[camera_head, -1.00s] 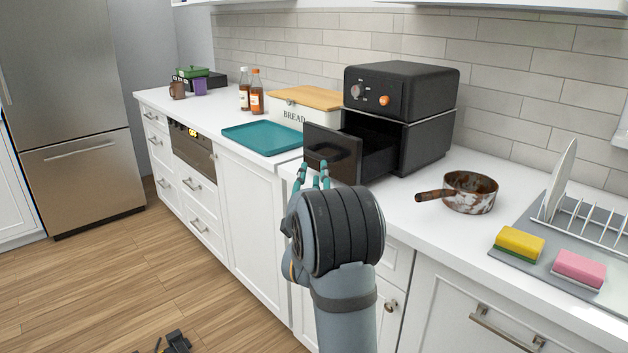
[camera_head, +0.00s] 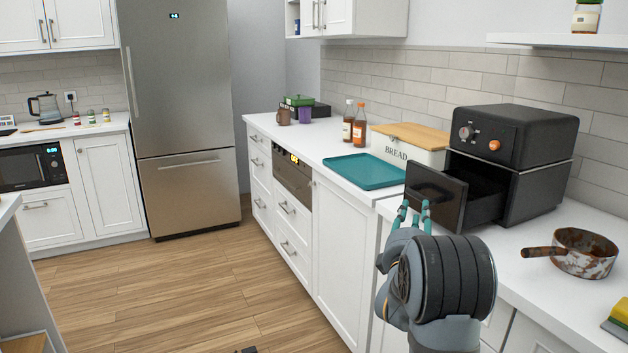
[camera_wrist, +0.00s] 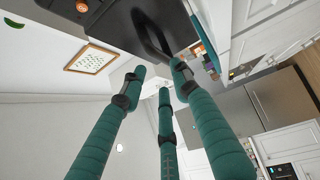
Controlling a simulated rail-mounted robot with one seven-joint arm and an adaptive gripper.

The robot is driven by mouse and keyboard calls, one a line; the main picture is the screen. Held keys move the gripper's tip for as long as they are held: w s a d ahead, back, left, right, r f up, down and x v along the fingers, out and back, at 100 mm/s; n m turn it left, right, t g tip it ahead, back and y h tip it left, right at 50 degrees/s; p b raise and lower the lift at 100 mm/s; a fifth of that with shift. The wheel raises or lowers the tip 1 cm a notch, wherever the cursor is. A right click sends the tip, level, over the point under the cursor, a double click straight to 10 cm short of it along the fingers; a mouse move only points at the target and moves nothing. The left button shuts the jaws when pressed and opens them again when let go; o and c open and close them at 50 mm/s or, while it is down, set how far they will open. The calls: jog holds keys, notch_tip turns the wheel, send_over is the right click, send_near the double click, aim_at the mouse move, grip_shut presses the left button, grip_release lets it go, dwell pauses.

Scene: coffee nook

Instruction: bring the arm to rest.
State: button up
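My gripper (camera_head: 413,207) has several teal fingers and points away from the head camera, near the open drawer of the black air fryer (camera_head: 510,165). The fingers (camera_wrist: 158,82) also show in the wrist view, with their tips apart and nothing visible between them. The drawer front (camera_head: 436,195) is just beyond the fingertips in the head view. I cannot tell the exact gap, but I see no grip on it. The drawer handle (camera_wrist: 150,38) shows past the fingertips in the wrist view.
A teal tray (camera_head: 366,170) and a bread box (camera_head: 408,149) stand left of the air fryer. A rusty saucepan (camera_head: 584,253) sits to its right, beside a yellow sponge (camera_head: 619,312).

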aim_at(417, 196)
jog(key=x, duration=0.9)
jog(key=shift+w, duration=0.15)
jog(key=shift+d, duration=0.1)
jog(key=shift+w+d, duration=0.1)
jog(key=shift+d, duration=0.15)
